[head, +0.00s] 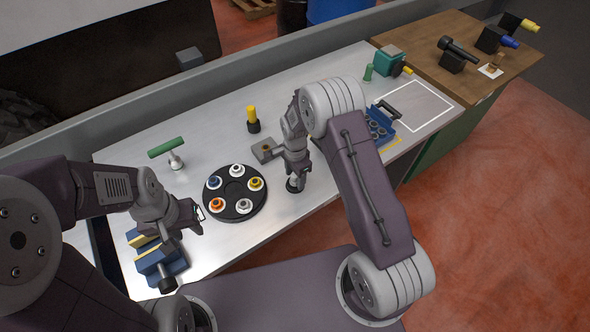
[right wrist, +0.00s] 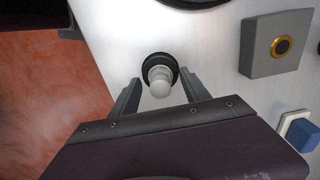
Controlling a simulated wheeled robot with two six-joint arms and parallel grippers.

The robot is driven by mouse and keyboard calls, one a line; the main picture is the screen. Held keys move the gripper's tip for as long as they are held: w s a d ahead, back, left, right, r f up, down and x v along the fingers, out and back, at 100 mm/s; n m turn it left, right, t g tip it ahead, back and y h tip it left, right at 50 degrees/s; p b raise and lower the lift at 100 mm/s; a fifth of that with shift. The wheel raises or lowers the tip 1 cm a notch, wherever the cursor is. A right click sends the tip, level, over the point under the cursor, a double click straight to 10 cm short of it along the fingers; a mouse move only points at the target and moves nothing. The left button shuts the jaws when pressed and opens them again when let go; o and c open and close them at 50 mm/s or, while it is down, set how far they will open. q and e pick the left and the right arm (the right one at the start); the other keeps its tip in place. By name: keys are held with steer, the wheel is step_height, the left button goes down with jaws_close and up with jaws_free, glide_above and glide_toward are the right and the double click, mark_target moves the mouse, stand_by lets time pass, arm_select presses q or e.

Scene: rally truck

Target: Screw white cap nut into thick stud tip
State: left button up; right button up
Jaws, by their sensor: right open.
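A pale grey-white piece with a rounded tip (right wrist: 158,80) stands on a round black base in the right wrist view. I cannot tell whether it is the bare thick stud or carries the white cap nut. My right gripper (right wrist: 154,95) is open, its fingers on either side of this piece. In the head view the right gripper (head: 295,183) points down at the black base, hiding most of the piece. Several nuts with differently coloured centres sit on a round black tray (head: 236,190); a pale one (head: 236,170) is at its back. My left gripper (head: 198,214) is left of the tray; its jaw state is unclear.
A grey block (head: 264,151) with a gold-ringed hole stands beside the right gripper. A blue vise (head: 158,258) is at front left. A green-handled tool (head: 168,150) and a yellow-topped black piece (head: 253,119) stand behind the tray. The white-outlined area (head: 417,105) at right is clear.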

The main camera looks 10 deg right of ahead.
jaws_close()
steer(key=m, duration=1.2)
steer(key=shift+c, duration=1.5)
jaws_free()
